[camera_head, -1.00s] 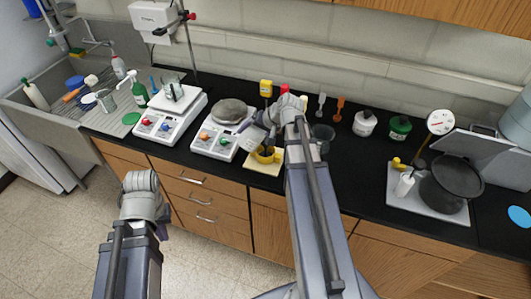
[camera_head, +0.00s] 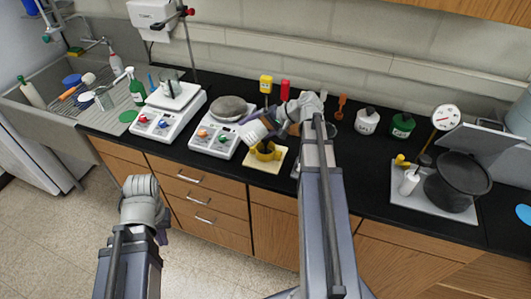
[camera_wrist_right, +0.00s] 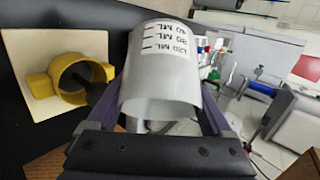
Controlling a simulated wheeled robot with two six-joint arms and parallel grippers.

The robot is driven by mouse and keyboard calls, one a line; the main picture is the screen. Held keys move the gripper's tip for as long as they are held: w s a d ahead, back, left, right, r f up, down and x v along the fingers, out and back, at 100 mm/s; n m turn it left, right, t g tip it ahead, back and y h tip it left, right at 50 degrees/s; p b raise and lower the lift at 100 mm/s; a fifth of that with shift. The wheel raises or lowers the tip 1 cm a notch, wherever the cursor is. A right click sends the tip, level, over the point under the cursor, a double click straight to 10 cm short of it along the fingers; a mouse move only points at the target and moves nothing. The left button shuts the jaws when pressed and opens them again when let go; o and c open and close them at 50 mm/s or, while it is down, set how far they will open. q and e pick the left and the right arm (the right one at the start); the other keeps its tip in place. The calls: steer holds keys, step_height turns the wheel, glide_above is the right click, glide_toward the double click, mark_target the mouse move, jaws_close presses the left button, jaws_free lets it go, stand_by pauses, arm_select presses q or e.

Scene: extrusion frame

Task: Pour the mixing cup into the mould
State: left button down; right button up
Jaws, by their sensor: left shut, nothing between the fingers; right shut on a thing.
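The mould is a yellow ring with two side lugs (camera_head: 268,151), lying on a cream board (camera_head: 251,162). Its middle looks dark. In the right wrist view the mould (camera_wrist_right: 42,86) is left of the cup. The mixing cup (camera_head: 253,132) is pale grey with an ML scale label. My right gripper (camera_head: 264,122) is shut on it and holds it tilted, just above and left of the mould's far side. The cup (camera_wrist_right: 160,95) fills the middle of the wrist view, its label upside down. Its contents are hidden. My left gripper (camera_head: 162,236) is shut and empty, low in front of the drawers.
A balance (camera_head: 216,138) with a grey round lump stands left of the mould. Another balance (camera_head: 169,122) stands further left, beside the sink. A yellow bottle (camera_head: 265,84) and a red one are behind. White and green jars and a black pot (camera_head: 458,181) stand to the right.

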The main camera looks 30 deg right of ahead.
steer(key=shift+f+y+b, duration=0.3)
steer(key=shift+b, duration=0.45)
steer(key=shift+r, duration=0.2)
steer(key=shift+d+r+m+t+y+b, duration=0.15)
steer(key=shift+r+m+t+y+b, duration=0.2)
steer(key=shift+y+b, duration=0.35)
stand_by(0.7)
steer(key=shift+f+m+t+y+b, duration=0.25)
steer(key=shift+f+y+b, duration=0.35)
steer(key=shift+b, duration=0.9)
stand_by(0.3)
steer(key=shift+d+r+m+t+y+b, duration=0.15)
steer(key=shift+r+m+t+y+b, duration=0.1)
steer(key=shift+y+b, duration=0.5)
steer(key=shift+d+r+m+t+y+b, duration=0.15)
steer(key=shift+m+y+b, duration=0.15)
steer(key=shift+b, duration=0.7)
